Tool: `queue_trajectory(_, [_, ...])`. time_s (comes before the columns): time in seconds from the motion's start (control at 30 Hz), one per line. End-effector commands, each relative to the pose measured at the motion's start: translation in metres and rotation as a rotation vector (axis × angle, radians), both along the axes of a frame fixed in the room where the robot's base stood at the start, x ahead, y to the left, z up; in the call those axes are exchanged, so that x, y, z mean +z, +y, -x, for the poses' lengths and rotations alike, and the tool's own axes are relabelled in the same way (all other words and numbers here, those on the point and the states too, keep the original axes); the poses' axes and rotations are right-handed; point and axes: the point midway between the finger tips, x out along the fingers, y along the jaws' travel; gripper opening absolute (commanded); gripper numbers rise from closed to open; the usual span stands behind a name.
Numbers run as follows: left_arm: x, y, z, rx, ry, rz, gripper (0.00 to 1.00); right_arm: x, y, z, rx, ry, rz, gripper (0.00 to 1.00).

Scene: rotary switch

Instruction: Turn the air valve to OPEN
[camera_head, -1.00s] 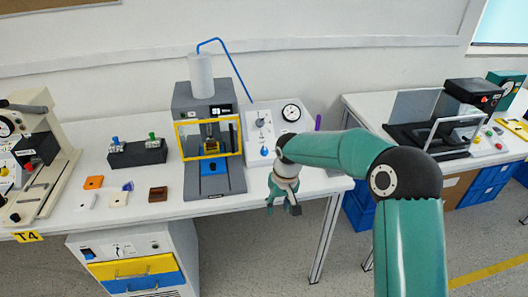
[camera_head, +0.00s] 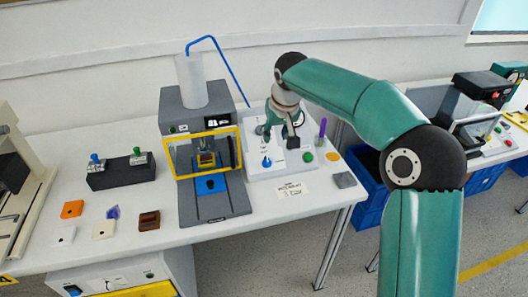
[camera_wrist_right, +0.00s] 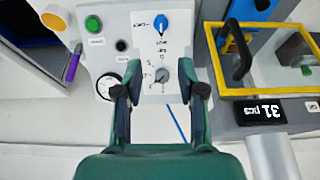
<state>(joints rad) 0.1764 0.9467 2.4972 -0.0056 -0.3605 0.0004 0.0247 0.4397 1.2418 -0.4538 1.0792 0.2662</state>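A light grey control panel (camera_head: 254,165) stands on the table, right of a dark press. It carries a blue knob (camera_head: 266,162), which also shows near the top of the right wrist view (camera_wrist_right: 161,22). A grey round knob (camera_wrist_right: 162,74) with small printed marks sits below it there. The print is too small to read surely, so I cannot tell which knob is the air valve. My right gripper (camera_head: 280,138) is over the panel, fingers apart and empty. In the wrist view its fingertips (camera_wrist_right: 160,93) frame the grey knob from either side; contact is not visible. My left gripper is out of view.
The press (camera_head: 200,150) with its yellow frame stands close to the panel. A round gauge (camera_wrist_right: 106,86) is partly hidden by a finger. A green button (camera_head: 308,157) and a purple stick (camera_head: 322,130) are on the right. Several small blocks lie at the left.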

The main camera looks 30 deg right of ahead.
Motion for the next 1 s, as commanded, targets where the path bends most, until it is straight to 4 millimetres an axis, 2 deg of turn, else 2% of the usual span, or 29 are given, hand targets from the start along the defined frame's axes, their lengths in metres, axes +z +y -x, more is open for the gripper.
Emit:
queue_trajectory(0.13, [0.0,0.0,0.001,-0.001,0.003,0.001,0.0,-0.003,-0.001,-0.001,-0.001,-0.002,0.0,0.4])
queue_trajectory(0.27, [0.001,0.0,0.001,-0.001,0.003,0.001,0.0,-0.016,-0.006,-0.003,-0.009,0.0,0.001,0.4])
queue_trajectory(0.8, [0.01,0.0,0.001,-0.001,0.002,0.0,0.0,-0.118,-0.02,-0.041,-0.015,0.003,0.0,0.4])
queue_trajectory(1.0, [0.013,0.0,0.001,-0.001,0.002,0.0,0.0,-0.144,-0.023,-0.052,-0.015,0.0,0.0,0.4])
